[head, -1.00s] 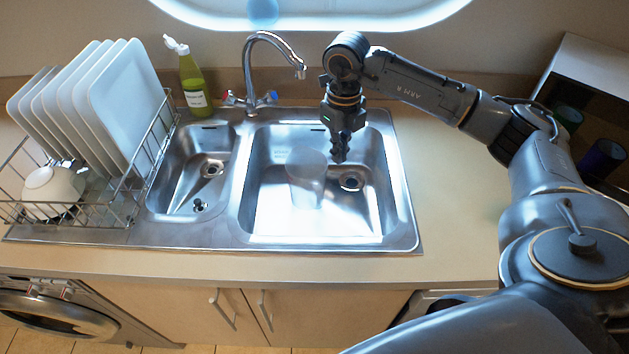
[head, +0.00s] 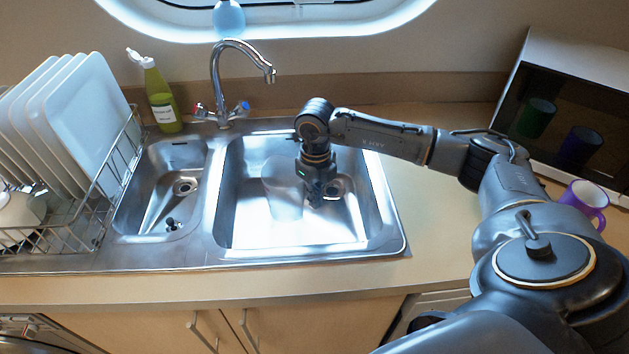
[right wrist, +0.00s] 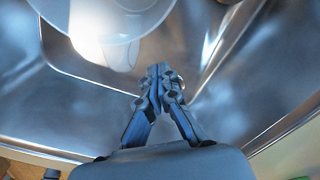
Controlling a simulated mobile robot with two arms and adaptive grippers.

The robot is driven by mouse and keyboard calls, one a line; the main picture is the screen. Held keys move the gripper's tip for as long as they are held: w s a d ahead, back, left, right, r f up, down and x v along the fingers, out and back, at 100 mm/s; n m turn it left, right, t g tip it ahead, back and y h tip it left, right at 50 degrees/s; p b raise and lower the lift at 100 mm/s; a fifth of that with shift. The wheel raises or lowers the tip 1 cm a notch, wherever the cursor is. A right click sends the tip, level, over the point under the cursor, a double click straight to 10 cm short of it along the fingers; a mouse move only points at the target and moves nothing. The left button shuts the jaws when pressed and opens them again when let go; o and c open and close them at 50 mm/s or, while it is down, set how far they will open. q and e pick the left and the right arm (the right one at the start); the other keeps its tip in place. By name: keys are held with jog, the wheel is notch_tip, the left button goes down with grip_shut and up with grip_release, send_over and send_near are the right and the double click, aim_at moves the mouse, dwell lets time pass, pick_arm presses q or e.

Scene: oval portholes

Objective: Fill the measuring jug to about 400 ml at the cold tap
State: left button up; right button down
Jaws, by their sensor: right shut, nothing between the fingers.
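The clear measuring jug (head: 281,190) stands in the large right sink bowl (head: 245,225); it also shows at the top of the right wrist view (right wrist: 108,22). Its water level cannot be made out. The chrome tap (head: 217,80) stands behind the sink, its spout end above and behind the jug. It has a blue-marked cold knob (head: 241,108) and a red-marked hot knob (head: 202,110). No stream shows. My right gripper (head: 317,201) points down into the bowl, just right of the jug. Its fingers (right wrist: 161,72) are together and empty. My left gripper is out of view.
A dish rack (head: 90,225) with white plates (head: 95,115) stands left. A green soap bottle (head: 160,98) stands behind the small bowl (head: 160,190). A purple mug (head: 585,200) stands right, by a dark-fronted box (head: 560,105).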

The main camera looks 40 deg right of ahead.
aim_at(287, 196)
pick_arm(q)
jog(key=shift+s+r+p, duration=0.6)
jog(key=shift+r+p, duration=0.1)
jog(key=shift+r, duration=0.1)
pick_arm(e)
jog(key=w+f, duration=0.2)
jog(key=w, duration=0.2)
jog(key=shift+a+f, duration=0.3)
jog(key=shift+f, duration=0.1)
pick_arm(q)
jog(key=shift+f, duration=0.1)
